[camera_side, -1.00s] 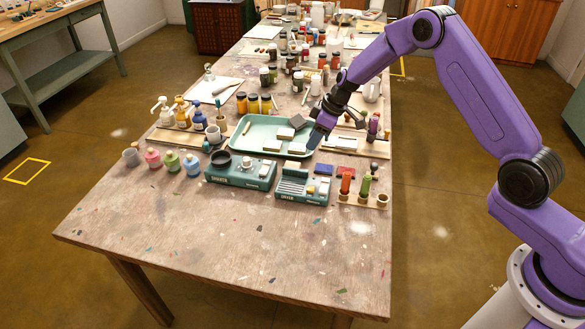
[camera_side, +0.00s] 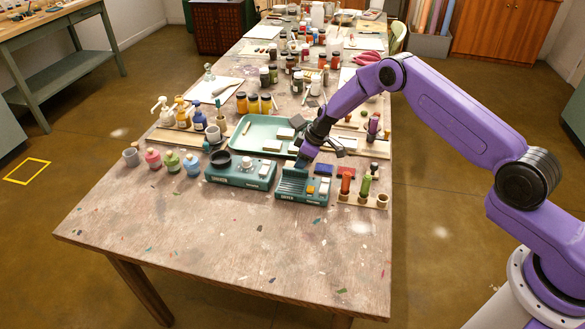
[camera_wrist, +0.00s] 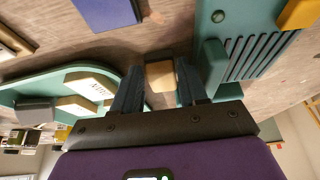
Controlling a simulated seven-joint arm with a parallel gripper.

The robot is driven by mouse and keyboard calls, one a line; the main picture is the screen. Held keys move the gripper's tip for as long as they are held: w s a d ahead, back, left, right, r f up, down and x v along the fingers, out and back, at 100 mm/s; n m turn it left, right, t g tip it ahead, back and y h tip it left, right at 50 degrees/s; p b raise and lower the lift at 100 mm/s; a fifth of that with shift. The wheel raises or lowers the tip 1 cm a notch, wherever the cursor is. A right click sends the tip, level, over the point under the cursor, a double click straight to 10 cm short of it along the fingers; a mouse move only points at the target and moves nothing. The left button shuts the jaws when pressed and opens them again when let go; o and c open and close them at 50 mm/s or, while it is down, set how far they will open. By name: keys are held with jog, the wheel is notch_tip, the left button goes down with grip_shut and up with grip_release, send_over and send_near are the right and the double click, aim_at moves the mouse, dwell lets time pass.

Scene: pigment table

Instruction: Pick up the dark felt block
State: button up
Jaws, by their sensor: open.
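My gripper (camera_side: 306,155) is open and low over the near right corner of the teal tray (camera_side: 240,125). In the wrist view my gripper (camera_wrist: 159,70) has its two dark fingers on either side of a small tan block (camera_wrist: 160,74). They look apart from it, and no grip shows. In the side view my gripper hides this block. A dark grey block (camera_side: 297,121) lies in the tray's far right part; a dark grey block also shows in the tray in the wrist view (camera_wrist: 36,111).
Pale-topped blocks (camera_wrist: 92,82) lie in the tray. A teal ridged stand (camera_side: 297,188) is close in front of my gripper, and its slots (camera_wrist: 250,57) are beside the right finger. A blue pad (camera_wrist: 106,13) is nearby. The table's front is clear.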

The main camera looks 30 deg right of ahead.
jog(key=shift+w+a+f, duration=0.15)
jog(key=shift+f, duration=0.3)
jog(key=c, duration=0.7)
notch_tip(320, 180, up, 9)
jog(key=shift+r, duration=0.55)
